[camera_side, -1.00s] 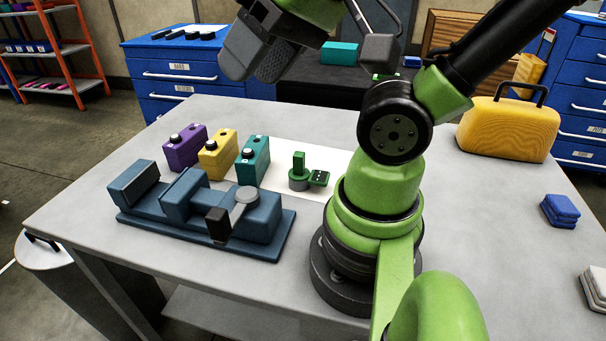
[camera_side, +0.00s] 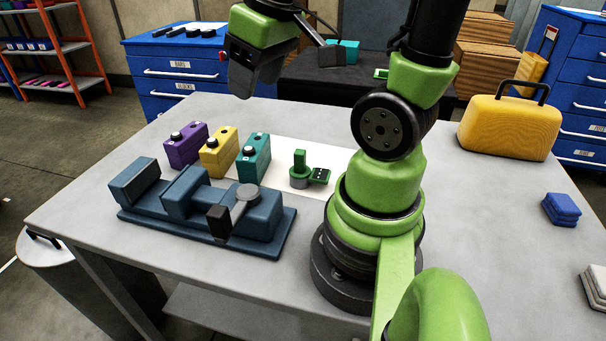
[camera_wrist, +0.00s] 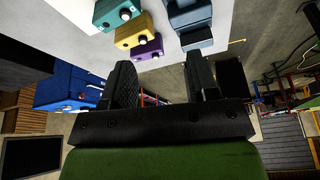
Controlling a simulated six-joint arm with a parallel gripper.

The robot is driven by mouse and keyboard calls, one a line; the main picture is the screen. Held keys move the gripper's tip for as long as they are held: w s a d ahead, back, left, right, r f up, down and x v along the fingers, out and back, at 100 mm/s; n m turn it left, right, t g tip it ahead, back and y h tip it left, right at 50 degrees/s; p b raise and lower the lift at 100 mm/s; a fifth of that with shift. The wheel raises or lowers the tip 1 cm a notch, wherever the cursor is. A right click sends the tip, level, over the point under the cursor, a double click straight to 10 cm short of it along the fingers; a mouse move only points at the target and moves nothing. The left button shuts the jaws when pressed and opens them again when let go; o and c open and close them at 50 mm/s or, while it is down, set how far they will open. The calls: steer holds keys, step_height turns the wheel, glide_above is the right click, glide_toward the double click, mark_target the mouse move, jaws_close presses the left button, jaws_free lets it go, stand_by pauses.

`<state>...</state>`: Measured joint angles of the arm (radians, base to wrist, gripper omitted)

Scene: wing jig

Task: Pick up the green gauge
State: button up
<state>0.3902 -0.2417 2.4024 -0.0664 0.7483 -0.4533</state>
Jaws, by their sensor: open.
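The green gauge (camera_side: 299,166) stands upright on a grey round base on the white sheet, near the middle of the table in the side view. A small green piece with a dark face (camera_side: 320,175) sits against its right side. My gripper (camera_side: 243,90) is above the far edge of the table, up and to the left of the gauge and well apart from it. In the wrist view my gripper (camera_wrist: 162,80) shows two dark fingers spread apart with nothing between them. The gauge is not visible in the wrist view.
Purple (camera_side: 185,146), yellow (camera_side: 219,153) and teal (camera_side: 254,158) blocks stand in a row left of the gauge. A blue jig (camera_side: 150,218) lies in front of them. A yellow case (camera_side: 508,128) and blue pads (camera_side: 561,209) are at the right.

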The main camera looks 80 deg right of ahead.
steer(key=s+d+f+g, duration=0.1)
steer(key=d+f, duration=0.2)
steer(key=s+d+f+n+g, duration=0.1)
steer(key=d+f, duration=0.3)
steer(key=s+d+f+n+g, duration=0.1)
steer(key=d+f, duration=0.2)
steer(key=shift+s+d+f+g, duration=0.15)
steer(key=shift+d+g, duration=0.15)
steer(key=shift+g, duration=0.1)
glide_above(303, 152)
steer(key=shift+n+y, duration=0.3)
steer(key=f, duration=0.4)
steer(key=shift+s+a+f, duration=0.1)
steer(key=shift+a, duration=0.15)
steer(key=shift+d+f, duration=0.15)
steer(key=shift+f, duration=1.45)
steer(key=shift+d+f, duration=0.15)
steer(key=shift+f, duration=1.45)
jaws_close()
